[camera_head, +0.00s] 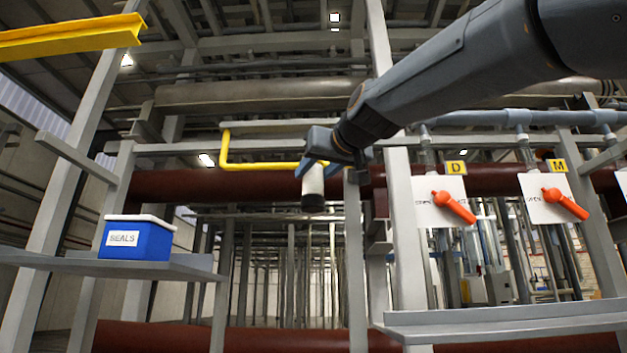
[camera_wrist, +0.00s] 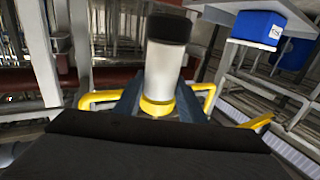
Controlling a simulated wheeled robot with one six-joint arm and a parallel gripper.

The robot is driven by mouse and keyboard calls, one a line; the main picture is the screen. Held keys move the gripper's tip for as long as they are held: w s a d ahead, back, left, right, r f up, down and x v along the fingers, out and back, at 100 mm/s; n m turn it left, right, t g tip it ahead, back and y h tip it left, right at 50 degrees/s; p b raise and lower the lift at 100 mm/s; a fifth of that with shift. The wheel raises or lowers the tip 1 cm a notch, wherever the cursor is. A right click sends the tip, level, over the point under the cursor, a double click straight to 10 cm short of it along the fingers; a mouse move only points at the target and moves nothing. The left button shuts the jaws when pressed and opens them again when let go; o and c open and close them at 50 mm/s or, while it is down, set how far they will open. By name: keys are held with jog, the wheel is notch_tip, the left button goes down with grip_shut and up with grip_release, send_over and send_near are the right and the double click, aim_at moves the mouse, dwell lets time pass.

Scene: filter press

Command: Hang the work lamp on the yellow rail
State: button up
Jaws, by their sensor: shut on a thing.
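The work lamp is a white cylinder (camera_head: 313,181) with a dark end pointing down in the head view. It also shows in the wrist view (camera_wrist: 164,65), with a yellow collar at its base between the fingers. My gripper (camera_head: 311,168) is shut on the lamp; its blue-grey fingers show in the wrist view (camera_wrist: 158,100). The yellow rail (camera_head: 262,165) runs level from a bent upright at left to the gripper, where its right part is hidden. In the wrist view the rail (camera_wrist: 101,97) shows on both sides of the fingers. I cannot tell whether the lamp touches it.
A blue SEALS box (camera_head: 137,238) stands on a grey shelf (camera_head: 190,268) at left. Grey posts (camera_head: 398,180) stand right of the lamp, and two panels with orange handles (camera_head: 453,206) are further right. A dark red pipe (camera_head: 180,187) runs behind the rail. Below the lamp is open space.

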jog(key=w+f+b, duration=0.1)
jog(key=w+f, duration=0.1)
jog(key=w, duration=0.7)
jog(key=shift+w+d+f, duration=0.2)
jog(key=shift+w+f, duration=0.05)
jog(key=shift+w, duration=0.15)
dwell(1.0)
jog(key=shift+f+b, duration=0.1)
jog(key=shift+b, duration=0.2)
jog(key=o, duration=1.3)
jog(key=b+v, duration=0.3)
jog(key=v, duration=0.5)
jog(key=shift+b, duration=0.35)
